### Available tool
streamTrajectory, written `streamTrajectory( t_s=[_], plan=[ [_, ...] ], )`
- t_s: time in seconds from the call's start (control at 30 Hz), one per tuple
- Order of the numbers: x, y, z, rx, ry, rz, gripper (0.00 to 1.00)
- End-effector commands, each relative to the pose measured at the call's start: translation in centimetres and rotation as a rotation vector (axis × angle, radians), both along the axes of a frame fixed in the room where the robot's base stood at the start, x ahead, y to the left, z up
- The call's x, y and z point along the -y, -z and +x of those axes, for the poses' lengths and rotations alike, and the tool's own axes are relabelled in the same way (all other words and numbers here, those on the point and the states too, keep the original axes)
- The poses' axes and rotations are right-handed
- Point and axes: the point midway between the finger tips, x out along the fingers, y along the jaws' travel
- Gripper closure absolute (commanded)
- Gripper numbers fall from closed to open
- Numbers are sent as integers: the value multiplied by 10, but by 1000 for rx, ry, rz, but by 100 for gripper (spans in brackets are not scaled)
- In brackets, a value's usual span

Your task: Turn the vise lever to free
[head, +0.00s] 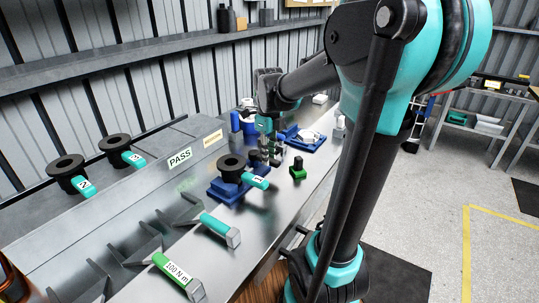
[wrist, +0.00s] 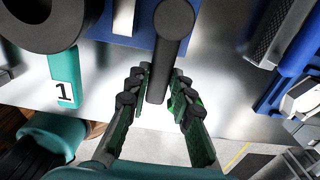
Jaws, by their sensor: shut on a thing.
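My gripper (wrist: 164,88) has its two fingers on either side of a dark round-ended bar, which looks like the vise lever (wrist: 170,35), and is shut on it. In the head view my gripper (head: 268,150) is low over the bench, and the lever cannot be clearly made out there. A blue base (wrist: 110,32), seemingly the vise, shows beyond the lever in the wrist view. A blue block (head: 222,192) sits on the bench near my gripper, under a black ring tool with a teal handle marked 1 (head: 257,182).
A green block with a black knob (head: 298,173) stands right of my gripper. A blue fixture (head: 306,143) lies behind it. A 100 N m tool (head: 175,270) is in front.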

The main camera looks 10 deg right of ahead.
Motion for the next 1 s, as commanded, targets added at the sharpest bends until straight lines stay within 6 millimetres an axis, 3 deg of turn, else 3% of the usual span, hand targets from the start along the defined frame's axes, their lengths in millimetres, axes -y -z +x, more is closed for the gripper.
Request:
streamTrajectory(
  t_s=[0.4,0.43,0.6,1.0],
  plan=[
    [-1,0,-1,-1,8,3,100],
    [-1,0,-1,-1,8,3,76],
    [-1,0,0,-1,7,2,57],
    [-1,-8,0,-1,7,1,57]
  ],
)
